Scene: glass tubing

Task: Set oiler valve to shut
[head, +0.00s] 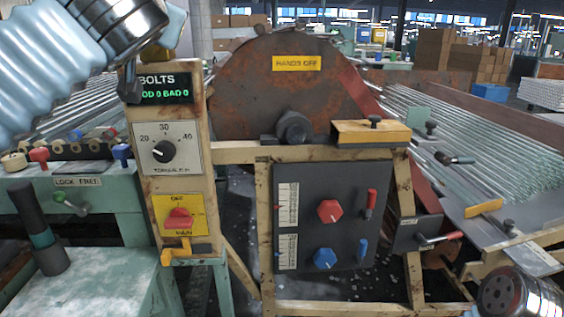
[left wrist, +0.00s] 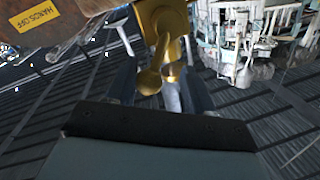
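The oiler valve is brass. In the left wrist view its square body (left wrist: 163,18) is at the top centre, with a rod ending in a round knob (left wrist: 148,81) pointing toward my left gripper (left wrist: 160,82). The gripper's two dark fingers stand apart, one on each side of the knob. I cannot tell whether either touches it. In the head view a brass piece (head: 172,36) shows above the bolts counter, mostly hidden by my left arm. Dark fingers of my left gripper (head: 130,82) show beside the counter. My right arm shows at the lower right; its fingers are out of view.
The bolts counter (head: 165,88) tops a cream post with a dial (head: 164,150) and red main switch (head: 179,219). A rusty disc guard (head: 285,85) stands behind a grey panel (head: 335,260) with red and blue knobs. Tubing racks (head: 480,130) lie right.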

